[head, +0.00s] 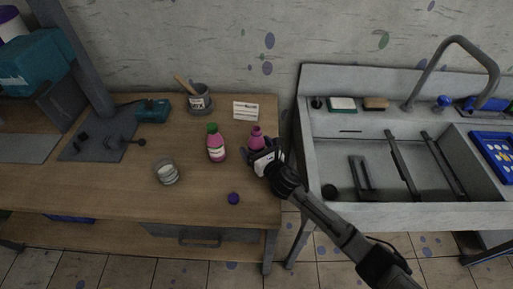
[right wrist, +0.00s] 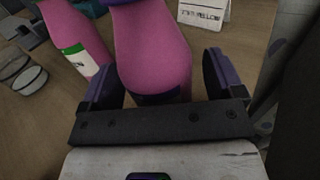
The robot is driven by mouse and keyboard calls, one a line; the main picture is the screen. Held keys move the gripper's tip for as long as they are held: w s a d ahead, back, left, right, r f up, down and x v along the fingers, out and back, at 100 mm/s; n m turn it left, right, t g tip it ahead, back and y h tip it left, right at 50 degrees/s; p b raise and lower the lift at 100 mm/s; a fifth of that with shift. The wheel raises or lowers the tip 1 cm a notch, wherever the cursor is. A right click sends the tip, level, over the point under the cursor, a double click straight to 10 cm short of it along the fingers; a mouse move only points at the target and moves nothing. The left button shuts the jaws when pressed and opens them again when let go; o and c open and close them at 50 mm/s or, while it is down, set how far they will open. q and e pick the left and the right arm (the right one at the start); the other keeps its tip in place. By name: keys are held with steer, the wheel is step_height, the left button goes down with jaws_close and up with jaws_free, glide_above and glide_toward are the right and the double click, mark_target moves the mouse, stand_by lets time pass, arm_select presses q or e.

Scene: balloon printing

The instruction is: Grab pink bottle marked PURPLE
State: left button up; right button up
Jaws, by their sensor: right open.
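A pink bottle (head: 256,140) stands on the wooden table near its right edge. My right gripper (head: 264,156) is close against it in the head view. In the right wrist view this pink bottle (right wrist: 152,48) lies between the two fingers of my open gripper (right wrist: 160,72), with a gap visible at the right finger. A dark purple band shows low on it; no word on it is readable. A second pink bottle (head: 216,146) with a green cap stands to its left. In the right wrist view that bottle (right wrist: 76,38) has a green-and-white label, partly hidden. My left gripper is out of view.
A card (head: 245,111) stands behind the bottles, and a grey cup (head: 199,101) with a wooden stick is at the back. A glass jar (head: 167,172) and a small purple ball-like item (head: 233,198) are in front. The sink (head: 350,160) is right.

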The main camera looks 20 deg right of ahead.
steer(key=c, duration=1.1)
steer(key=shift+c, duration=0.2)
